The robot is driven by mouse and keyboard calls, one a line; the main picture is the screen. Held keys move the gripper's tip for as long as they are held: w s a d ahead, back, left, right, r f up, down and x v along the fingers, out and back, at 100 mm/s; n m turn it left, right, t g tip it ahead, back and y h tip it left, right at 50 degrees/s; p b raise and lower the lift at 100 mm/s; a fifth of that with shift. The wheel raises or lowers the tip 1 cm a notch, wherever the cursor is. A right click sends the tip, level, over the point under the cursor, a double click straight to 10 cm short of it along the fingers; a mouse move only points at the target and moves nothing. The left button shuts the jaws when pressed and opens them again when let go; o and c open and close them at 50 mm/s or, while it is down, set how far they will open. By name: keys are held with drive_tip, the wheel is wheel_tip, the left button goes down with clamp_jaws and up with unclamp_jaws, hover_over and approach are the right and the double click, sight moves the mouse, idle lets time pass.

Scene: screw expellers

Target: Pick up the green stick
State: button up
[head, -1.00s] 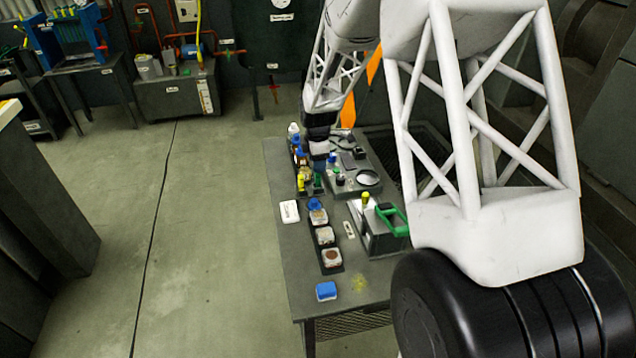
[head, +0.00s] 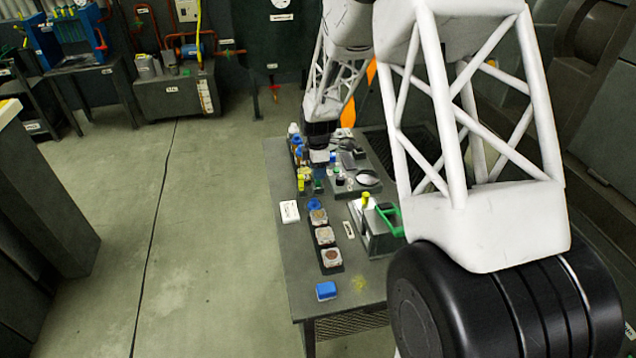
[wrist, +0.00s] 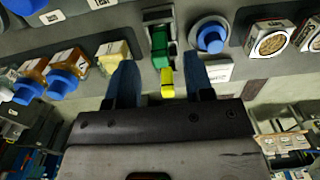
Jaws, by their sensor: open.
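The green stick (wrist: 159,45) stands in a dark holder in the wrist view, just beyond my fingertips and roughly between their lines. It also shows as a small green shape in the head view (head: 318,186), close below my gripper (head: 318,170). My gripper (wrist: 161,72) is open, with its two blue fingers apart and nothing held between them. A yellow stick (wrist: 167,83) shows between the fingers in the wrist view, nearer than the green one. I cannot tell its depth relative to the fingertips.
Amber bottles with blue caps (wrist: 68,68) are at the left, sample dishes (wrist: 270,41) at the right. In the head view, a blue box (head: 326,291) sits at the table's near end. The floor at left is clear.

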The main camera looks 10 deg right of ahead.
sight(318, 182)
drive_tip(key=shift+f, duration=2.5)
clamp_jaws()
